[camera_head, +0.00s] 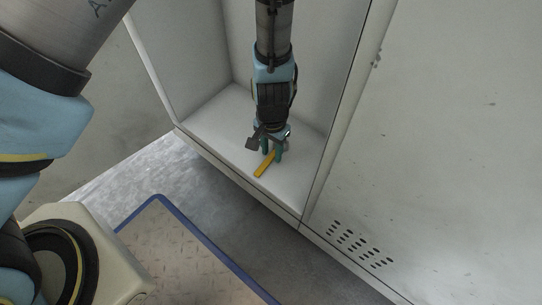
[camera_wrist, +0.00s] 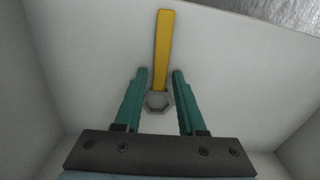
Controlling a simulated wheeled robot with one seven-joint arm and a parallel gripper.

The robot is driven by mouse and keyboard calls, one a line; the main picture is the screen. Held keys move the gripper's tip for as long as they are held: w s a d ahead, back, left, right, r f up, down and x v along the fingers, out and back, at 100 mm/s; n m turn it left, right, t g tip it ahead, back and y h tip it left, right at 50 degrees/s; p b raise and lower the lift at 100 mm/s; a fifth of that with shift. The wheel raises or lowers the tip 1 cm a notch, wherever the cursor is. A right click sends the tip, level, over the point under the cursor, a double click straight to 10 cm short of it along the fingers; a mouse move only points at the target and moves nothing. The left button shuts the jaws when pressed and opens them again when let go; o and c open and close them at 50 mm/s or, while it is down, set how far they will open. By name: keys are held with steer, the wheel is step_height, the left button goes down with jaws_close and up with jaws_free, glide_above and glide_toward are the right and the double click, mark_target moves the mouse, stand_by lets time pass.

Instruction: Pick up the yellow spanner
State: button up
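The yellow spanner (camera_head: 264,165) lies flat on the white floor of an open locker compartment. In the wrist view its yellow handle (camera_wrist: 162,50) points away from my gripper, and its grey ring end (camera_wrist: 157,101) lies between the fingers. My gripper (camera_head: 271,156) points down over the spanner's ring end, with part of that end hidden behind it. In the wrist view the two green fingers (camera_wrist: 158,73) stand apart, one on each side of the spanner, with a gap on both sides. Whether the fingertips touch the floor I cannot tell.
The white compartment (camera_head: 213,142) has walls close on the left, back and right. A front lip runs along its lower edge. A closed locker door with vent holes (camera_head: 360,245) is at the right. A blue-edged metal plate (camera_head: 175,255) lies on the floor in front.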

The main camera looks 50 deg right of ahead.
jaws_close()
steer(key=shift+r, duration=0.1)
stand_by(0.5)
